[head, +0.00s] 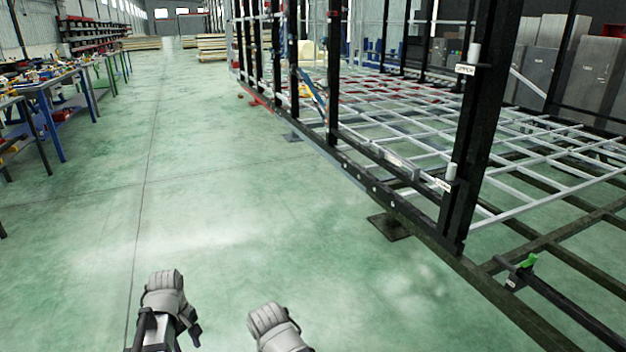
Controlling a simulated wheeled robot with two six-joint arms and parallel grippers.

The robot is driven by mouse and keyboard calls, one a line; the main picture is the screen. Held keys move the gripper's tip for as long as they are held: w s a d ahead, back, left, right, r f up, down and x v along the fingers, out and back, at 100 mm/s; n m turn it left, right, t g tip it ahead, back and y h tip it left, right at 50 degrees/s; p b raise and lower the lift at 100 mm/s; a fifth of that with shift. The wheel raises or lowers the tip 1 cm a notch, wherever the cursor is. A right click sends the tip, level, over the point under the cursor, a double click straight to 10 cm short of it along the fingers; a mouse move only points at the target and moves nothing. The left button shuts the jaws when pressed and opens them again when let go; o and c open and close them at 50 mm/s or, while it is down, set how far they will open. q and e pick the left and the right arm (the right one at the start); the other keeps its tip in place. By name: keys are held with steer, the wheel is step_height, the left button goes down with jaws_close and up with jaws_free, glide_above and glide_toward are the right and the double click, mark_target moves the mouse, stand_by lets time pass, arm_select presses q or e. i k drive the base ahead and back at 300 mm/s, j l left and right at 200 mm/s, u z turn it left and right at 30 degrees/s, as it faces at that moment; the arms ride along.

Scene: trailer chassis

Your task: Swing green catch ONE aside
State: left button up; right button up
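A small green catch (529,261) sits on a dark bar of the trailer chassis (590,318) at the lower right. A small white label is beside it, too small to read. My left gripper (166,279) is at the bottom, left of centre, over the floor. My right gripper (268,317) is at the bottom edge, to the right of the left one. Both are far to the left of the green catch and touch nothing that I can see. Their fingers are not clear enough to tell open from shut.
A black upright post (474,120) with white labelled pins rises from the chassis corner. A grid of pale bars (520,140) lies behind it. Cluttered workbenches (55,90) line the left side. The green floor (200,190) between is clear.

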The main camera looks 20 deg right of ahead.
mark_target(533, 257)
steer(key=i+l+z, duration=0.1)
steer(key=i+z, duration=0.15)
steer(key=z, duration=0.15)
steer(key=i+z, duration=0.6)
steer(key=z, duration=0.15)
steer(key=i+j+z, duration=0.15)
steer(key=z, duration=0.2)
steer(key=i+l+z, duration=0.2)
steer(key=z, duration=0.2)
steer(key=i+z, duration=0.8)
steer(key=i+j+z, duration=0.15)
steer(key=i+z, duration=0.15)
steer(key=z, duration=0.15)
steer(key=i+u, duration=0.3)
steer(key=u, duration=0.2)
